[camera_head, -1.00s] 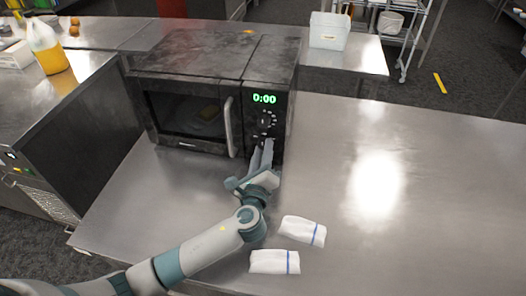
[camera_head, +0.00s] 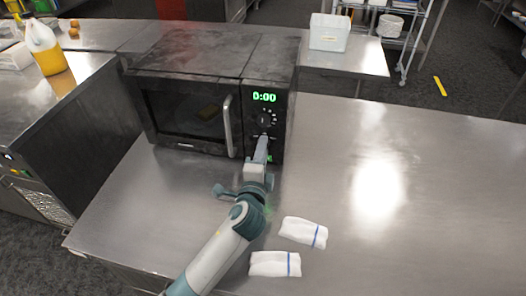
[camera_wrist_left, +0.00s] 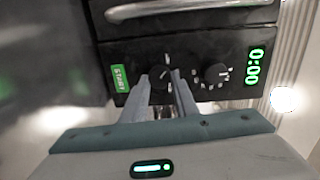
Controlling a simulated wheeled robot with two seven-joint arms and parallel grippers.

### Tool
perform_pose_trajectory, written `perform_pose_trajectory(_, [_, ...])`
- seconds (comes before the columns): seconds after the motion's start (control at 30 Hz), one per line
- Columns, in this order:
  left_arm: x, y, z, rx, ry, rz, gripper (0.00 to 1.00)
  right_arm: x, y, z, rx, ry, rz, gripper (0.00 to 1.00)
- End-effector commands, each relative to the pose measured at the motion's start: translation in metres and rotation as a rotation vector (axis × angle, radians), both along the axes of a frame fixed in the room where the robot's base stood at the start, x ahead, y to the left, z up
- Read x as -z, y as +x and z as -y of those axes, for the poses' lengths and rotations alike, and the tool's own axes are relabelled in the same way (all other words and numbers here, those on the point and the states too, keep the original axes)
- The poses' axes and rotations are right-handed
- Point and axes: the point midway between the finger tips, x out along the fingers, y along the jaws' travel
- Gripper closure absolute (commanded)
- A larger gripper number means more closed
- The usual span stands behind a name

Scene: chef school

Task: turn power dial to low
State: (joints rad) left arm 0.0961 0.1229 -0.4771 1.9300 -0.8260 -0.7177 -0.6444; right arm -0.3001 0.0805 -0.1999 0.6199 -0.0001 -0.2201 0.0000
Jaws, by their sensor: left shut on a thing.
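A black microwave (camera_head: 190,60) stands on the steel counter. Its green display (camera_head: 264,97) reads 0:00. An upper dial (camera_head: 264,119) sits below the display and also shows in the left wrist view (camera_wrist_left: 216,75). A lower dial (camera_wrist_left: 161,84) sits between it and the green START button (camera_wrist_left: 120,78). My left gripper (camera_head: 263,141) is at the lower part of the control panel. In the left wrist view its fingers (camera_wrist_left: 164,77) are closed around the lower dial, one on each side. They partly hide the dial and its markings. My right gripper is not in view.
The door handle (camera_head: 228,126) stands out just left of the control panel. Two white packets (camera_head: 303,232) (camera_head: 275,263) lie on the counter (camera_head: 430,200) near my left arm. The counter to the right is clear.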

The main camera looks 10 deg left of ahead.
Motion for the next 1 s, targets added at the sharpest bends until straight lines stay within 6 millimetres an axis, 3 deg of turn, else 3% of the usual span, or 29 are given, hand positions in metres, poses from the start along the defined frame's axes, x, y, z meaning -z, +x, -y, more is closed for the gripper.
perform_pose_trajectory(0.4, [0.0003,-0.0005,-0.0009,-0.002,-0.217,-0.001,0.96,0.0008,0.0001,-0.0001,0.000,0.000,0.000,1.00])
perform_pose_trajectory(0.9, [0.0005,-0.0005,-0.0005,0.000,-0.240,-0.002,0.96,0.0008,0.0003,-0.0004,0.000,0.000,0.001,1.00])
perform_pose_trajectory(0.93, [0.0005,-0.0005,-0.0005,0.000,-0.240,-0.002,0.66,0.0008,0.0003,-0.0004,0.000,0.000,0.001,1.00])
perform_pose_trajectory(1.0, [0.0004,-0.0004,-0.0005,0.000,-0.240,-0.002,0.55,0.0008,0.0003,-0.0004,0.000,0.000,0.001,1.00])
